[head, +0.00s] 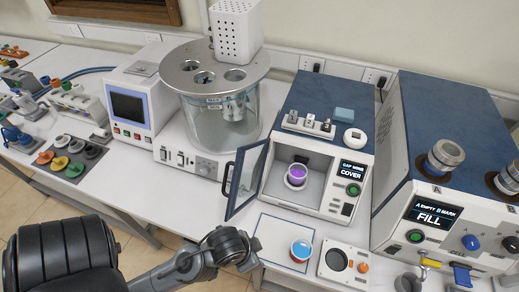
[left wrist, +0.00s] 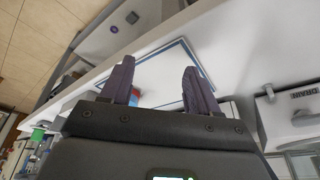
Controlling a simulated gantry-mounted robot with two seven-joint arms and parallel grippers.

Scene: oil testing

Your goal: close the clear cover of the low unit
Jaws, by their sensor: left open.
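The low unit (head: 310,108) has a blue top and a screen reading "CAP NONE" and "COVER". Its clear cover (head: 247,179), a dark-framed pane, stands open, swung out to the left of the lit chamber. A white cup with purple contents (head: 297,174) sits inside the chamber. My left gripper is low in front of the cover, over the table's front area, apart from the cover. In the left wrist view its two dark fingers (left wrist: 158,88) are spread with nothing between them. The right gripper is not in view.
A blue-outlined mat (head: 262,226) with a red and blue cup (head: 301,250) lies before the unit. A glass bath with a metal lid (head: 218,68) stands to the left. A larger unit reading "FILL" (head: 445,95) stands to the right.

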